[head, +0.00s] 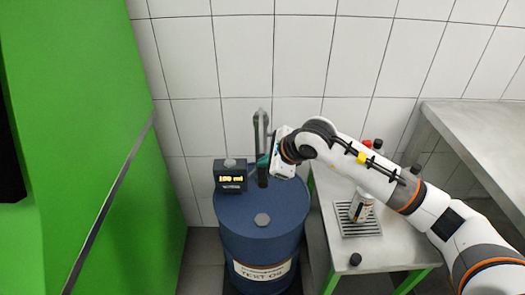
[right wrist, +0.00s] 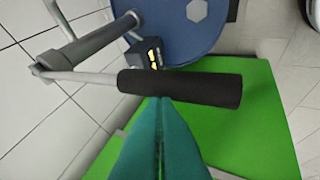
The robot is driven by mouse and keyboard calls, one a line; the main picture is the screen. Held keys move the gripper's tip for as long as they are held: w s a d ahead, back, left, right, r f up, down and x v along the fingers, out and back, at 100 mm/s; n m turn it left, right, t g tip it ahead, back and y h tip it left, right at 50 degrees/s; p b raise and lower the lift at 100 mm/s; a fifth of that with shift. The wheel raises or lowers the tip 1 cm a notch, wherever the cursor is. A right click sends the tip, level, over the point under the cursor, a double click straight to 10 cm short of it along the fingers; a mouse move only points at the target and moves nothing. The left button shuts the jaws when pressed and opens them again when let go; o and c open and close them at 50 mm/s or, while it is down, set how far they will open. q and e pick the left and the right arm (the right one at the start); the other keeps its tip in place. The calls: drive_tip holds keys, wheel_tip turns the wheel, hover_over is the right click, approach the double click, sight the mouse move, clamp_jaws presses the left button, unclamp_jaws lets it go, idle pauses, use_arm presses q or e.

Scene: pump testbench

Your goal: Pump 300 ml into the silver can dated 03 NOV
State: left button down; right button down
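The blue drum (head: 238,228), labelled as test oil, carries a hand pump (head: 261,140) and a dark meter (head: 231,183). Its yellow display shows a value in ml; the middle digit is unclear. A silver can (head: 361,205) with a pale label stands on a slotted drip tray (head: 362,228); its date is not legible. My right gripper (head: 267,160) is at the pump. In the right wrist view its teal fingers (right wrist: 160,105) are together, with their tips against the black handle grip (right wrist: 195,89), not around it. My left gripper is not in view.
A metal bench (head: 395,250) with green legs holds the tray. Red and black caps (head: 367,143) show behind my right arm, and a black cap (head: 355,259) is near the front. A green panel (head: 75,120) fills the left. A grey table (head: 480,130) is at right.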

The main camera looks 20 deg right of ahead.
drive_tip(key=shift+w+d+r+p, duration=0.15)
drive_tip(key=shift+r+p, duration=0.45)
drive_tip(key=shift+r, duration=0.8)
drive_tip(key=shift+w+a+r+p, duration=0.15)
drive_tip(key=shift+r+p, duration=0.45)
drive_tip(key=shift+r, duration=0.75)
drive_tip(key=shift+d, duration=0.1)
drive_tip(key=r, duration=0.1)
drive_tip(key=r+p, duration=0.1)
drive_tip(key=r, duration=0.1)
drive_tip(key=r+p, duration=0.1)
drive_tip(key=r, duration=0.1)
drive_tip(key=shift+w+d, duration=0.1)
drive_tip(key=shift+w, duration=0.15)
